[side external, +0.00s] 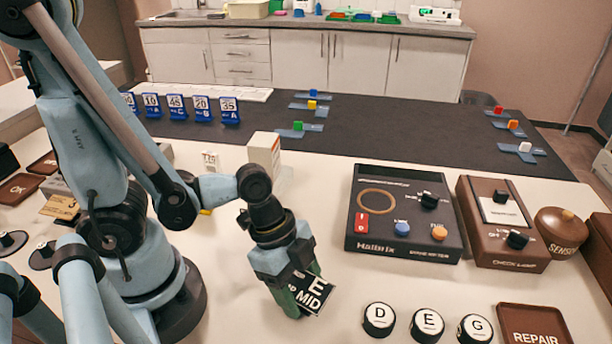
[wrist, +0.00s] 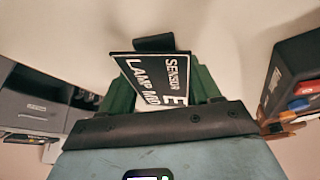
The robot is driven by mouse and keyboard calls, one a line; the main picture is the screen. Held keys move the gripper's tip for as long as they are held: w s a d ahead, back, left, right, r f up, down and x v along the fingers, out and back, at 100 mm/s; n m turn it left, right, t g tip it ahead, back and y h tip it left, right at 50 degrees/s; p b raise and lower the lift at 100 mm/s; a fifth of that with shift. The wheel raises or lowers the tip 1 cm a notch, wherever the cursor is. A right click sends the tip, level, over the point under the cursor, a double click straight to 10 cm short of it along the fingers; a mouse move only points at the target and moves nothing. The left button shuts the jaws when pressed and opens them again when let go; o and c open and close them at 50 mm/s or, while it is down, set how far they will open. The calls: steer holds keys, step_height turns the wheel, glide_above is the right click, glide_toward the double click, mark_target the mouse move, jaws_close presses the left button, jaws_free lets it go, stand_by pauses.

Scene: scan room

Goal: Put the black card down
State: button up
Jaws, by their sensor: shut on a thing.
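The black card (side external: 314,294) with white lettering is held between the green fingers of my gripper (side external: 302,288), above or at the cream table top in front of my arm. The letters "E" and "MID" show on it in the side view. In the wrist view, the card (wrist: 152,78) reads "SENSOR", "LAMP MID" and part of an "E", and it sits tilted between the fingers of my gripper (wrist: 162,82). My gripper is shut on it. I cannot tell whether the card's lower edge touches the table.
Round buttons D (side external: 378,319), E (side external: 427,325) and G (side external: 475,329) stand right of my gripper, beside the brown REPAIR tray (side external: 510,312). A black instrument box (side external: 375,238) and a brown lamp box (side external: 500,258) stand behind them. Bare table lies around my gripper.

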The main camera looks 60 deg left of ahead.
steer(key=o, duration=1.1)
steer(key=shift+r, duration=0.15)
steer(key=shift+v, duration=5.7)
steer(key=shift+w+a+r+n+t+y, duration=0.35)
steer(key=shift+w+a+n+t+y, duration=0.45)
steer(key=shift+w+a+n, duration=1.1)
steer(key=shift+w+a+r+n+t+y, duration=0.4)
steer(key=shift+w+a+n+t+y, duration=0.45)
steer(key=shift+w+n, duration=1.2)
steer(key=shift+w+a+r+n+t+y, duration=0.4)
steer(key=shift+w+a+n+t, duration=0.75)
steer(key=shift+n, duration=1.6)
